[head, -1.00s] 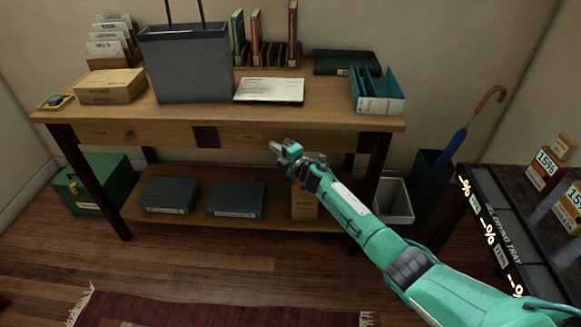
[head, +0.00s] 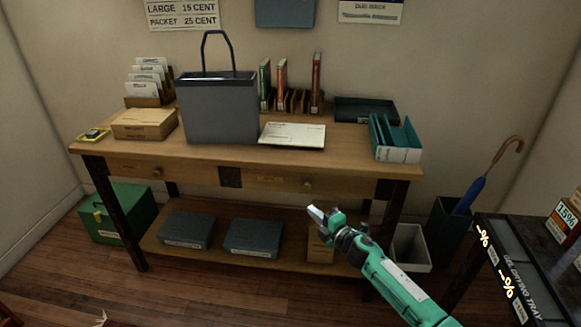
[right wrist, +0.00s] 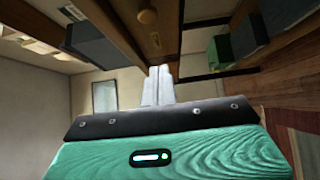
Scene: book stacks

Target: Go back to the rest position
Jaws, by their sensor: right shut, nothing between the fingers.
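My right gripper (head: 322,217) is shut and empty. In the head view it hangs in front of the lower right part of the wooden desk (head: 230,152), below the right drawer knob. My right arm comes in from the lower right. In the right wrist view the two pale fingers (right wrist: 158,86) lie together with nothing between them. My left gripper does not show in any view.
On the desk stand a grey bag (head: 218,110), a cardboard box (head: 145,124), a white paper (head: 292,135) and a teal file holder (head: 396,140). A waste bin (head: 411,248) and an umbrella stand (head: 449,226) are at the right. A dark display table (head: 520,262) stands nearer at the lower right.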

